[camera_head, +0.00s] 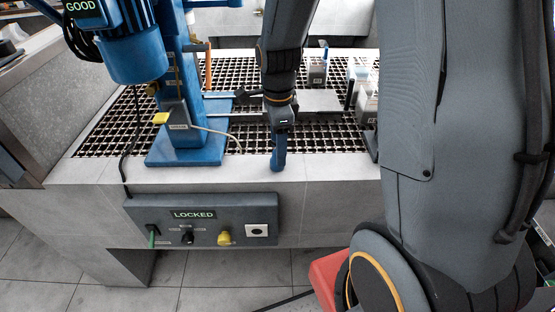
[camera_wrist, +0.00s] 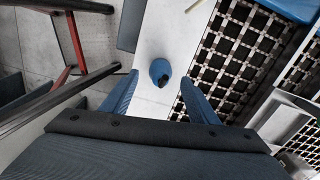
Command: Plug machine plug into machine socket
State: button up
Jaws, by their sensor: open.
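My gripper (camera_head: 278,163) points down over the front ledge of the bench in the head view. In the wrist view its two blue fingers are spread apart, with nothing clamped between them. A small blue rounded thing with a black tip (camera_wrist: 160,72) shows between the fingertips, over the pale ledge. It may be the machine plug; I cannot tell for sure, and the gripper hides it in the head view. A white square socket plate with a dark round centre (camera_head: 262,230) is at the right end of the grey control panel, below the ledge. Nothing is plugged into it.
The control panel (camera_head: 200,203) reads LOCKED and carries a green lever, a black knob and a yellow knob (camera_head: 224,238). The blue machine (camera_head: 184,150) stands left of my gripper. The ledge (camera_head: 330,170) right of my gripper looks clear.

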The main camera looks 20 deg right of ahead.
jog(key=shift+f+p, duration=0.65)
jog(key=shift+f, duration=1.45)
jog(key=c, duration=1.1)
jog(key=shift+r, duration=0.15)
notch_tip(320, 180, up, 10)
jog(key=shift+f+b, duration=0.1)
jog(key=shift+b, duration=1.1)
